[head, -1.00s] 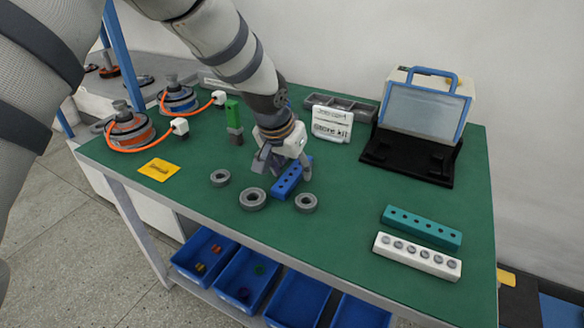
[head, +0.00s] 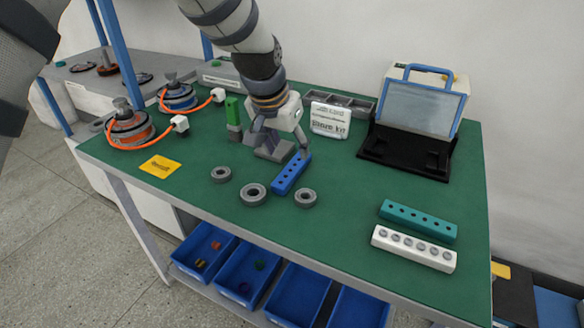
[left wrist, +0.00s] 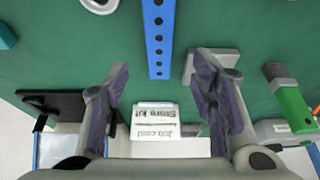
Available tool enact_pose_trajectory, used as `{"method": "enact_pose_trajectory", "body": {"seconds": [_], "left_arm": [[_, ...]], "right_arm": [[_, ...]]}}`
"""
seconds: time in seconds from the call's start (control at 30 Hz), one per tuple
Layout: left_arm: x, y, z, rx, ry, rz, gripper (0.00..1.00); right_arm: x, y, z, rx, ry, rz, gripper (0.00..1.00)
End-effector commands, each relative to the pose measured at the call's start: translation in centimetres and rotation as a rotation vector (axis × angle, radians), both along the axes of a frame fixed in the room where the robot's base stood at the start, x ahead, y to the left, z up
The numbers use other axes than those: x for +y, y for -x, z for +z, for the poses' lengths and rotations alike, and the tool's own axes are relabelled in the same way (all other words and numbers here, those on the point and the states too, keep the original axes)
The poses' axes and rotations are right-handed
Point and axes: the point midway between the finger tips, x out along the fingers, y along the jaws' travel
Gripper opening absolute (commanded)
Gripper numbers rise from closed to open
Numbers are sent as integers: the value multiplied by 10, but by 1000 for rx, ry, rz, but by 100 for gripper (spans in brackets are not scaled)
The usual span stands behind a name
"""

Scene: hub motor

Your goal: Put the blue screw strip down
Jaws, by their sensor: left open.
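The blue screw strip (head: 291,174) lies flat on the green table top, with a row of dark holes along its top. In the left wrist view the strip (left wrist: 159,38) stands beyond the fingertips, lined up between them. My left gripper (head: 283,149) is open and empty, just behind the strip's far end in the head view. Its spread fingers (left wrist: 160,68) show in the left wrist view, with nothing between them. My right gripper is not in view.
Grey rings (head: 254,194) lie near the strip. A teal strip (head: 418,221) and a white strip (head: 413,249) lie at the front right. A green-and-grey block (head: 233,115), the white kit box (head: 329,119) and a black stand (head: 408,150) are farther back.

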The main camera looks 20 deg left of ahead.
Motion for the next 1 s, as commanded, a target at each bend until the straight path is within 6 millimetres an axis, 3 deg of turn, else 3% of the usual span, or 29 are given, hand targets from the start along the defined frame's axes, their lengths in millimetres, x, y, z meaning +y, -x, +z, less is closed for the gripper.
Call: {"method": "enact_pose_trajectory", "body": {"seconds": [0.33, 0.63, 0.87, 1.0], "left_arm": [[-2, -14, -59, 5, 0, 0, 52], [-2, -18, -63, -3, -1, 0, 52], [-2, -18, -63, -2, -1, 0, 0], [-2, -18, -63, -3, -1, 0, 0]], "right_arm": [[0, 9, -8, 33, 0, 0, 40], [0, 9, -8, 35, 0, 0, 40], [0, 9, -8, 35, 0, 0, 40], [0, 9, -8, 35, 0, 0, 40]]}}
